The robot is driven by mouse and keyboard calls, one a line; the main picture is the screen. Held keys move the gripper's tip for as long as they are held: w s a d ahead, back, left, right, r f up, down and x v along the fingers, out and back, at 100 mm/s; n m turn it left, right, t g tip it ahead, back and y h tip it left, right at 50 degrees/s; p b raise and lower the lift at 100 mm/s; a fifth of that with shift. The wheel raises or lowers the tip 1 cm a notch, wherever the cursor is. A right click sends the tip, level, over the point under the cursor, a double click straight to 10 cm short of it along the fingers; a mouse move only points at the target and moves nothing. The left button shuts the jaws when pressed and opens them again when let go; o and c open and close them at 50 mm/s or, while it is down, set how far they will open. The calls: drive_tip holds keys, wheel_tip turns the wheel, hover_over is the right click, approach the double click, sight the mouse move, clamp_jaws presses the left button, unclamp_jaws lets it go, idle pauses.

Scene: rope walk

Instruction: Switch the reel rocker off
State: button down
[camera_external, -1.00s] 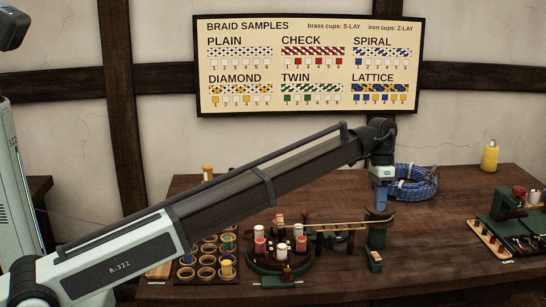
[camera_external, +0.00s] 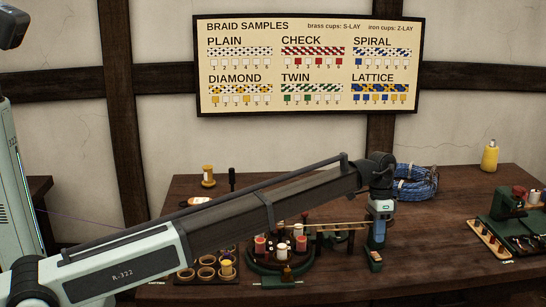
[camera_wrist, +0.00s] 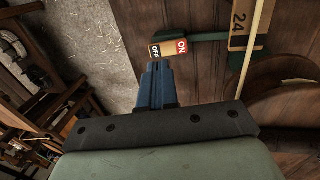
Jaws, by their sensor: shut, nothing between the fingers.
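The reel rocker (camera_wrist: 168,49) shows in the wrist view just beyond my fingertips, with a red ON half (camera_wrist: 181,46) and a pale OFF half (camera_wrist: 155,51). In the external view it is the small pale and dark piece (camera_external: 376,257) at the front of the reel stand. My gripper (camera_wrist: 157,66) is shut and empty, its blue fingers together, pointing at the OFF half. In the external view my gripper (camera_external: 377,240) hangs down in front of the reel stand, just above the rocker. I cannot tell whether the tips touch it or which way it is tilted.
A round green braiding stand (camera_external: 280,262) with several bobbins is left of my gripper. A blue rope coil (camera_external: 416,181) lies behind it. A green device (camera_external: 508,207) stands at the right. The table between gripper and device is clear.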

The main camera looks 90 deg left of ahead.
sight(375, 254)
drive_tip(key=shift+x, duration=2.25)
drive_tip(key=shift+s+d+f+y, duration=0.1)
drive_tip(key=shift+d+f+y, duration=0.3)
drive_tip(key=shift+y, duration=0.2)
drive_tip(key=shift+a, duration=0.15)
drive_tip(key=shift+a+f, duration=0.1)
drive_tip(key=shift+a, duration=0.8)
wheel_tip(375, 254, up, 15)
drive_tip(key=a, duration=0.1)
drive_tip(key=shift+a+f, duration=0.2)
